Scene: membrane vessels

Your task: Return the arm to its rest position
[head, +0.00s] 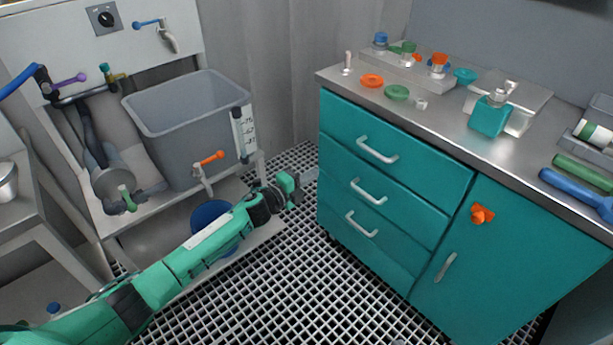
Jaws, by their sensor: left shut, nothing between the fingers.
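My left arm (180,270) is green with dark joints and comes in from the lower left corner, stretched toward the middle of the view. Its gripper (304,181) is shut and empty. It hangs over the open floor between the grey tank and the teal cabinet, left of the drawer fronts. In the picture its tip comes close to the cabinet's left edge; I cannot tell whether they touch. My right gripper is not in view.
The teal cabinet (390,205) has drawers with pale handles and a metal top holding small parts. The grey tank (190,125) has an orange-handled valve (210,159). A blue bucket (208,214) is partly behind my arm. Grating floor (300,290) lies clear in front.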

